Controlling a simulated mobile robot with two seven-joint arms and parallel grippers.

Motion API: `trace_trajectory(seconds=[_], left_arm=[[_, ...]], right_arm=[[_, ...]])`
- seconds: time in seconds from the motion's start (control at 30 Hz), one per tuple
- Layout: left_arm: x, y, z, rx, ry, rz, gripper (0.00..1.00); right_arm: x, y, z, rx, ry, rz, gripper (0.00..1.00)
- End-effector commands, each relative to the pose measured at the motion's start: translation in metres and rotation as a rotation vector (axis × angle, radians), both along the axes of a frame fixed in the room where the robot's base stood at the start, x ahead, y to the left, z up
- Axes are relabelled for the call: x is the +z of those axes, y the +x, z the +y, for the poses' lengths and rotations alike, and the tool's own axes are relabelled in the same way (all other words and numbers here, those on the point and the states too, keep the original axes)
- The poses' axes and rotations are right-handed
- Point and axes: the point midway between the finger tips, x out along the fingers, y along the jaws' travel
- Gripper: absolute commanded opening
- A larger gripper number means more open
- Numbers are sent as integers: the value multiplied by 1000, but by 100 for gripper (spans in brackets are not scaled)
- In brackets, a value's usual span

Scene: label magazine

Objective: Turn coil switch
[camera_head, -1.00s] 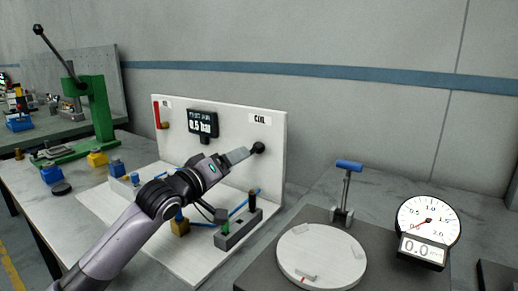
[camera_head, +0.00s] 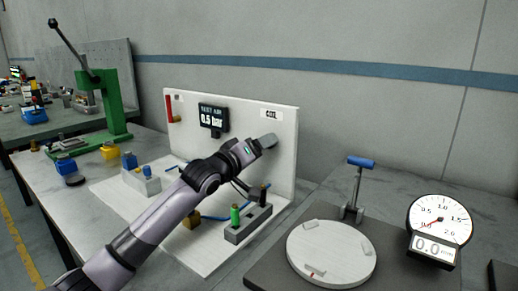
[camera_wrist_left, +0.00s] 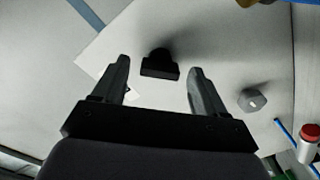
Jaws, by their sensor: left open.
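The coil switch is a black knob on the white upright panel (camera_head: 285,150), below the COIL label (camera_head: 271,113). In the head view the knob is hidden behind my left gripper (camera_head: 264,142), which reaches up to the panel. In the left wrist view the black knob (camera_wrist_left: 160,64) shows between and beyond the two fingertips of the left gripper (camera_wrist_left: 158,75). The fingers are apart, with visible gaps on both sides of the knob. My right gripper is not in view.
A pressure display (camera_head: 212,119) reading 0.5 bar and a red lever (camera_head: 170,106) are left on the panel. A grey block with a green cylinder (camera_head: 235,216) stands below. A round plate (camera_head: 331,254), a blue-handled lever (camera_head: 361,162) and a gauge (camera_head: 439,220) are to the right.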

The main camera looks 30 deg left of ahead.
Motion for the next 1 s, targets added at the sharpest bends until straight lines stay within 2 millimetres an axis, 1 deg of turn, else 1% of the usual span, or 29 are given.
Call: trace_trajectory(seconds=[0.07,0.1,0.17,0.2,0.27,0.47,0.67,0.87,1.0], left_arm=[[0,0,0,0,0,0,72],[0,0,0,0,0,0,69],[0,0,0,0,0,0,50],[0,0,0,0,0,0,37],[0,0,0,0,-1,0,17],[0,0,0,0,5,-1,16],[2,0,0,1,58,-6,16],[3,0,0,0,183,-23,16],[3,0,0,-1,300,-38,16]], right_arm=[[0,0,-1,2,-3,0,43],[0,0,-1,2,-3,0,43],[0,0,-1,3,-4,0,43],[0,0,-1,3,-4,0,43],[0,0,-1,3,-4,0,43],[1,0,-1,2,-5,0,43],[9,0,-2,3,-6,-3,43],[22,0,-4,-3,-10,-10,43],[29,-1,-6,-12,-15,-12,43]])
